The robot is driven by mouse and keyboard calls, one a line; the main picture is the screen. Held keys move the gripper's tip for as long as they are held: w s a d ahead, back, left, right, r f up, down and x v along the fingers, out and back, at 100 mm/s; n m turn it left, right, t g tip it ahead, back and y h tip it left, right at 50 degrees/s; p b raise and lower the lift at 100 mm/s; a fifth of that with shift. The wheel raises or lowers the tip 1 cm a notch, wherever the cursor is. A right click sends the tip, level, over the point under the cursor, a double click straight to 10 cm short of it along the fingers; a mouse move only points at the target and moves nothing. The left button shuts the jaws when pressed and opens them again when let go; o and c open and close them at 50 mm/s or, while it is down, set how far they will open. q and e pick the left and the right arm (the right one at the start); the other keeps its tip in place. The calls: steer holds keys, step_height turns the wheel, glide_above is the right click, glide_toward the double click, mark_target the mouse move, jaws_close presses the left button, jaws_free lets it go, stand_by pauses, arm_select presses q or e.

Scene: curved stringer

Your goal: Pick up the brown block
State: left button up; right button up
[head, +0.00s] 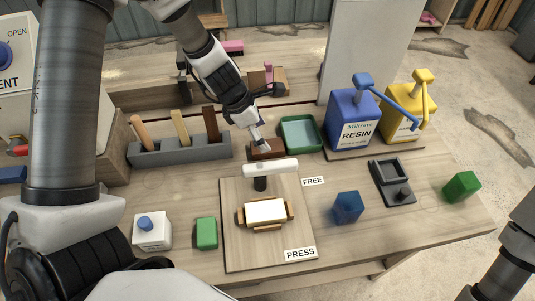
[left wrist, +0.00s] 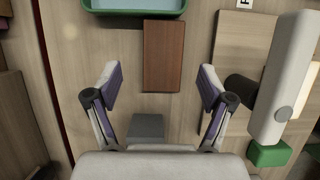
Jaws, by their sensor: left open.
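The brown block (head: 266,152) lies on the table behind the press board, partly covered by my left gripper in the head view. In the left wrist view the brown block (left wrist: 163,55) is a flat reddish-brown rectangle, long side pointing away from me. My left gripper (head: 262,143) comes down over it from above. In the left wrist view my left gripper (left wrist: 155,85) is open, with one finger on each side of the block's near end, apart from it. The height gap is hard to tell. My right gripper is outside the views.
A green tray (head: 301,118) stands just beyond the block. A white-handled press (head: 271,168) stands close on the near side, on a board (head: 235,250). A grey rack (head: 180,152) with wooden pieces is to the left. Blue and yellow dispensers (head: 355,118) stand right.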

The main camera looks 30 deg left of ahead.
arm_select(q)
steer(key=f+b, duration=0.1)
steer(key=f, duration=0.1)
steer(key=f+b, duration=0.1)
steer(key=shift+d+f+b, duration=0.3)
steer(key=shift+d+f, duration=0.05)
steer(key=shift+w+d+f, duration=0.1)
steer(key=shift+d+f, duration=0.1)
steer(key=shift+d, duration=0.05)
steer(key=shift+w, duration=0.2)
steer(key=shift+s, duration=0.15)
steer(key=shift+f, duration=0.2)
steer(key=c, duration=1.3)
